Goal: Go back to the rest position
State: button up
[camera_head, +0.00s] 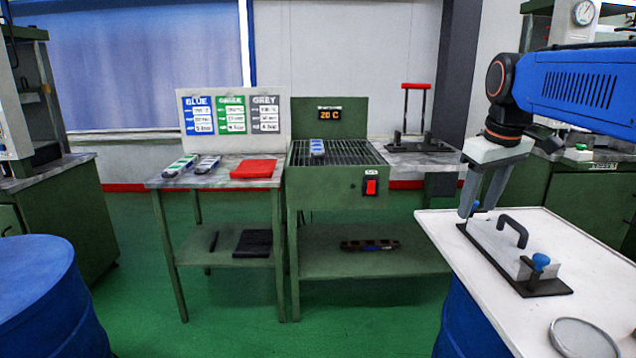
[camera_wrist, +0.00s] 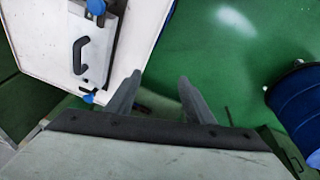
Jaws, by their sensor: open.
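A mould plate (camera_head: 510,255) with a black handle (camera_head: 513,228) and blue knobs (camera_head: 541,260) lies on the white table (camera_head: 600,242), just beside the fingers. It also shows in the wrist view as a light plate (camera_wrist: 98,62), left of the fingers. Part of the mould's far end is hidden behind a finger in the head view.
A blue drum (camera_head: 45,290) stands at the left. A green bench at the centre carries a grill (camera_head: 345,152) with a small blue-marked block (camera_head: 317,147). A red pad (camera_head: 254,169) lies on the side table. A round dish (camera_head: 583,340) is at the white table's front. Green floor (camera_head: 230,335) is clear between.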

jog(key=s+a+f+m+t, duration=0.1)
jog(key=s+a+f, duration=0.1)
jog(key=s+f, duration=0.9)
jog(key=s+a+f+m, duration=0.2)
jog(key=s+f, duration=0.8)
jog(key=s, duration=0.1)
jog(key=shift+a+f+m+t, duration=0.3)
jog(key=shift+a+f+t, duration=0.05)
jog(key=shift+a+t, duration=0.05)
jog(key=shift+r, duration=0.1)
